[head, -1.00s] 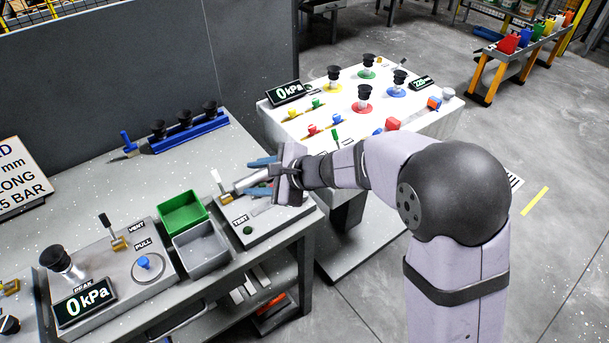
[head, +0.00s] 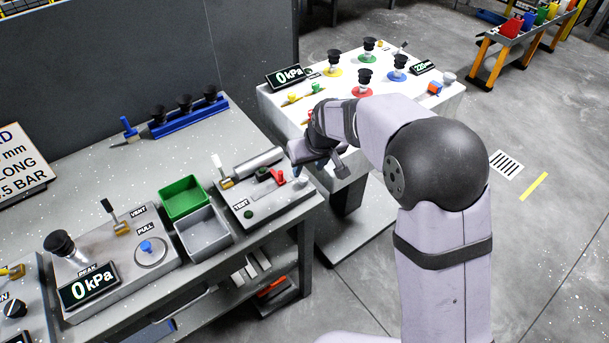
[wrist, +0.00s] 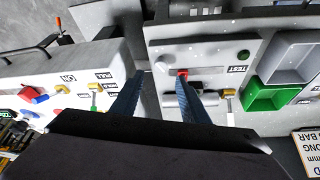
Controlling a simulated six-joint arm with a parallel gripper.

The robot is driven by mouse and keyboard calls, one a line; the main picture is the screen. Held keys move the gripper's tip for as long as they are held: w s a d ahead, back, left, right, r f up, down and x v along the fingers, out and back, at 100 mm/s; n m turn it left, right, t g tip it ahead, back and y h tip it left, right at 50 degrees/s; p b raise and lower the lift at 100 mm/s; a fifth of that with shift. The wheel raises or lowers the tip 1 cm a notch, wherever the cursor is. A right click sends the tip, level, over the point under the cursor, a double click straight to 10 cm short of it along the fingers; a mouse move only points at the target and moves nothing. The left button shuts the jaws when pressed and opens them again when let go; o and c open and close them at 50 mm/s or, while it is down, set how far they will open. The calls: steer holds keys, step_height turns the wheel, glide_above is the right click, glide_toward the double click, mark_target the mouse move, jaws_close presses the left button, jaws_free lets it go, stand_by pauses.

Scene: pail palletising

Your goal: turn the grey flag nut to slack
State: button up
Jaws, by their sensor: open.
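I cannot make out for certain which part is the grey flag nut. A small grey piece (head: 300,182) sits at the right end of the test plate (head: 250,212), close to my gripper, but its shape is unclear. On that plate are a red part (head: 278,177) and a grey cylinder (head: 258,162). My gripper (head: 318,169) is open, at the plate's right end. In the wrist view, the spread fingers (wrist: 160,77) straddle the plate's edge and the gap beside it. The right fingertip overlaps the red part in that view; contact cannot be told.
A green bin (head: 183,181) and a grey bin (head: 222,238) stand left of the test plate. The white table (head: 400,120) with suction cups and coloured knobs stands behind my arm. A vent panel (head: 105,270) with a gauge is at the left.

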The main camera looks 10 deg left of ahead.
mark_target(303, 178)
steer(key=shift+f, duration=0.1)
steer(key=shift+p+x, duration=1.2)
steer(key=shift+x, duration=2.4)
steer(key=shift+c, duration=0.6)
steer(key=c, duration=0.9)
